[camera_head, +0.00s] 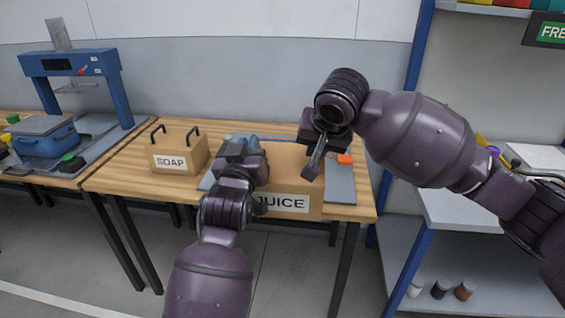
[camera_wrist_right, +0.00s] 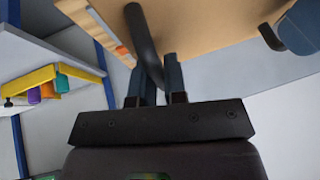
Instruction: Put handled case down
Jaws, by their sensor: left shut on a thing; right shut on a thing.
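The handled case, a tan box labelled JUICE (camera_head: 292,203), is at the right end of the wooden table (camera_head: 130,182). Its lower front covers part of the table's front edge; I cannot tell whether its base touches the table. My left gripper (camera_head: 245,155) is shut at the case's left side, its handle mostly hidden there. My right gripper (camera_head: 316,160) is shut on the dark right handle. In the right wrist view that gripper (camera_wrist_right: 155,82) has the black handle (camera_wrist_right: 143,35) between its fingers, and the tan case (camera_wrist_right: 200,25) fills the top.
A grey mat (camera_head: 341,185) shows beside the case. A SOAP case (camera_head: 178,153) with two dark handles stands to the left on the table. A blue press (camera_head: 75,65) and blue container (camera_head: 45,140) are farther left. A blue-post shelf (camera_head: 408,255) stands at right.

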